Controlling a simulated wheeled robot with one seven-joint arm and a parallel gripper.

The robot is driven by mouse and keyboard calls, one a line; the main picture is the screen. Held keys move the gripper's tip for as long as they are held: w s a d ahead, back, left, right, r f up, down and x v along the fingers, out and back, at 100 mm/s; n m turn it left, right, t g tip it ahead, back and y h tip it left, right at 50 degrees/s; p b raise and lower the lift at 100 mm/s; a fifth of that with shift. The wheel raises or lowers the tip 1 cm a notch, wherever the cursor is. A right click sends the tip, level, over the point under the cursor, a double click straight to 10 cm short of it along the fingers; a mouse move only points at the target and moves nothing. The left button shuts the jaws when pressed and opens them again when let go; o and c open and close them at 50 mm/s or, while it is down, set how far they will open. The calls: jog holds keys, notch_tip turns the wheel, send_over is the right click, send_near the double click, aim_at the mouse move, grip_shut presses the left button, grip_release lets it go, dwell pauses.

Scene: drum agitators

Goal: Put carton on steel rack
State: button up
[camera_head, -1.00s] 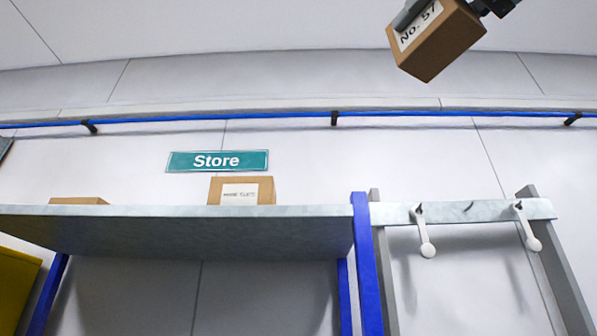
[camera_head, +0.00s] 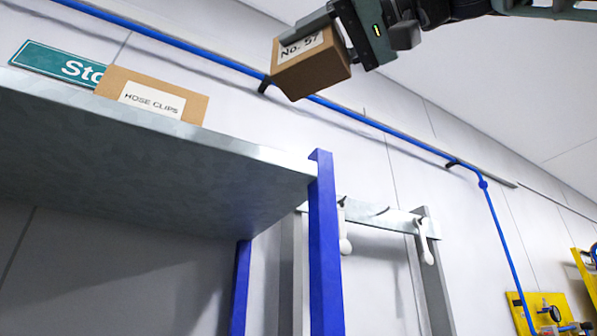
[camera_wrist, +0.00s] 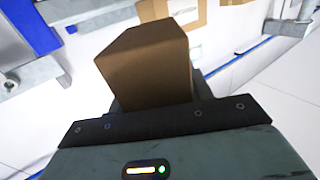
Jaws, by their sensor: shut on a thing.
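The carton (camera_head: 313,68) is a small brown box with a white label reading "No. 57". My gripper (camera_head: 338,36) is shut on it and holds it high in the air, tilted, right of and above the shelf end in the head view. In the wrist view the carton (camera_wrist: 148,66) stands out from the gripper's dark front edge. A steel shelf with blue posts (camera_head: 200,150) fills the left of the head view, seen from below. I cannot tell whether it is the steel rack. Its upper surface is hidden.
A box labelled "HOSE CLIPS" (camera_head: 150,97) sits at the shelf's front edge, before a green sign (camera_head: 58,64). Right of the blue post (camera_head: 325,245) is a grey frame (camera_head: 430,270) with hanging white hooks. A blue pipe (camera_head: 385,128) runs along the wall.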

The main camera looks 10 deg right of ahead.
jog(key=shift+w+a+f+p, duration=0.25)
jog(key=shift+w+a+p, duration=0.7)
jog(key=shift+w+p, duration=1.75)
jog(key=shift+w+a+f+p, duration=0.3)
jog(key=shift+w+a+p, duration=0.8)
jog(key=shift+w, duration=3.15)
jog(key=shift+w+a+f+p, duration=0.25)
jog(key=shift+w+a+p, duration=0.6)
jog(key=shift+w+p, duration=1.9)
jog(key=w+f+b, duration=0.1)
jog(key=b, duration=0.1)
jog(key=shift+w+b, duration=0.2)
jog(key=shift+b, duration=0.2)
jog(key=o, duration=1.1)
jog(key=shift+o, duration=0.2)
